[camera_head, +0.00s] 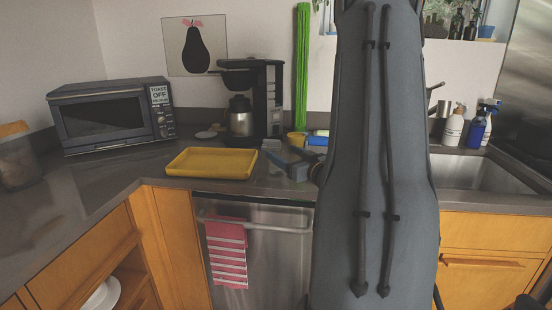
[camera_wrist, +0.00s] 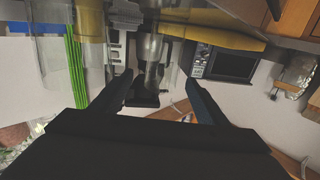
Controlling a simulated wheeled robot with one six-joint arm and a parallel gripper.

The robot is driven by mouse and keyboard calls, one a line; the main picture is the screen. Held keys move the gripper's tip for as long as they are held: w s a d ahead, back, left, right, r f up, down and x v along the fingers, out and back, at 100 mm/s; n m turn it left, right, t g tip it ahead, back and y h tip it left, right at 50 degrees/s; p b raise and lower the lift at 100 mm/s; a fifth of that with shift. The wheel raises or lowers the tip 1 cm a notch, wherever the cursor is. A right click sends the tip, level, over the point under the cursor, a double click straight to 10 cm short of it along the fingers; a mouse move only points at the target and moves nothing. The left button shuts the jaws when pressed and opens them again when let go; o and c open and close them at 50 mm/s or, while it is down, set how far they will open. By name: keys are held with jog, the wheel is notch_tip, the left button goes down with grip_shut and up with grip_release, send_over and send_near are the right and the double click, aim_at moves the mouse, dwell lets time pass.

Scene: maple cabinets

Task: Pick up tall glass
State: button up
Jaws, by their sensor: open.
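My gripper (camera_wrist: 158,78) is open in the wrist view, with its two dark fingers spread apart and nothing clearly held between them. That view is upside down. A clear, see-through glass shape (camera_wrist: 50,62) stands at its left, outside the fingers. More see-through outlines overlap near the top middle, and I cannot tell which is the tall glass. In the head view, the gripper sits low over the counter just left of my large grey arm, partly hidden by it. No tall glass shows plainly there.
A yellow tray (camera_head: 211,163) lies on the counter (camera_head: 75,195), left of my arm. A coffee maker (camera_head: 262,95) and green upright stalks (camera_head: 301,65) stand behind. A toaster oven (camera_head: 110,115) is at left. Soap bottles (camera_head: 453,128) stand by the sink (camera_head: 475,172) at right.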

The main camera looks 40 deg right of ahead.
jog(key=w, duration=0.2)
jog(key=w+p, duration=0.1)
jog(key=shift+w+r, duration=0.4)
jog(key=shift+w+f, duration=0.1)
jog(key=shift+w, duration=0.35)
jog(key=shift+d, duration=0.1)
jog(key=c, duration=1.3)
